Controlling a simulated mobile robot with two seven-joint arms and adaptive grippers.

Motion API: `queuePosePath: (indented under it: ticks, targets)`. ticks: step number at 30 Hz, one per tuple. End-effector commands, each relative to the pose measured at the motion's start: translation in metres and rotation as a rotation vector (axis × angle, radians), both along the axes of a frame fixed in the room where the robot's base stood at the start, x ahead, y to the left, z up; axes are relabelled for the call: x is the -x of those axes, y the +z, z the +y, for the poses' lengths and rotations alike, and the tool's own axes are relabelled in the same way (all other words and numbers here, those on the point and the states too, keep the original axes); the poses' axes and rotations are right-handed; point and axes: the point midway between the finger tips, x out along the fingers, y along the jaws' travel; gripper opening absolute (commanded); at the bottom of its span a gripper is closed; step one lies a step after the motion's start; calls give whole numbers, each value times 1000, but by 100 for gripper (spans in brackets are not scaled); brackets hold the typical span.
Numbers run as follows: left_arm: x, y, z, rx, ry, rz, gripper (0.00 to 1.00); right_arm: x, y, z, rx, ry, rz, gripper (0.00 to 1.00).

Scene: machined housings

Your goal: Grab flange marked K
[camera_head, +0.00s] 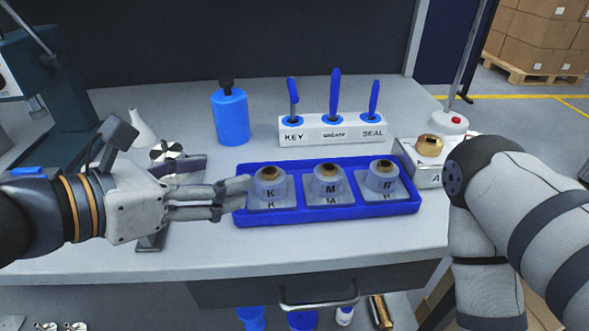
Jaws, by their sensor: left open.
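The flange marked K (270,189) sits upright in the left place of a blue tray (330,214) on the workbench. It is a grey round body on a square base with a brass-coloured ring on top. The flange marked M (327,187) is in the middle of the tray, and a third flange (383,183), its letter seemingly R, is at the right. My left gripper (242,198) comes in from the left with its fingertips at the tray's left end, just left of the K flange. It is open and holds nothing. My right gripper is not visible; only my right arm shows.
A white rack (330,132) with blue-handled tools stands behind the tray. A blue bottle (231,116) stands at back left. The bench front is clear.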

Motion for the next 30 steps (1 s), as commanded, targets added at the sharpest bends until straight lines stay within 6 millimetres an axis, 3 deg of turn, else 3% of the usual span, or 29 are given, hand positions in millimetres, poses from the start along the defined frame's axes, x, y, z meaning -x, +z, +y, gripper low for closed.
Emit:
queuePosePath:
  ticks: [4, 12, 18, 28, 30]
  targets:
    - [-17, -21, -18, 3, -1, 17, 65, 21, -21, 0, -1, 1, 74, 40]
    - [-45, -32, -47, 2, 0, 7, 65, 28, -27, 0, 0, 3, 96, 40]
    - [-61, -55, -73, 2, 1, 6, 65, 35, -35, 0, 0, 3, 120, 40]
    - [-70, -56, -82, 2, 2, 0, 65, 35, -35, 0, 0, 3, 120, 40]
    - [-70, -56, -81, 2, 2, 0, 49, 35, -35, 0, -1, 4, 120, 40]
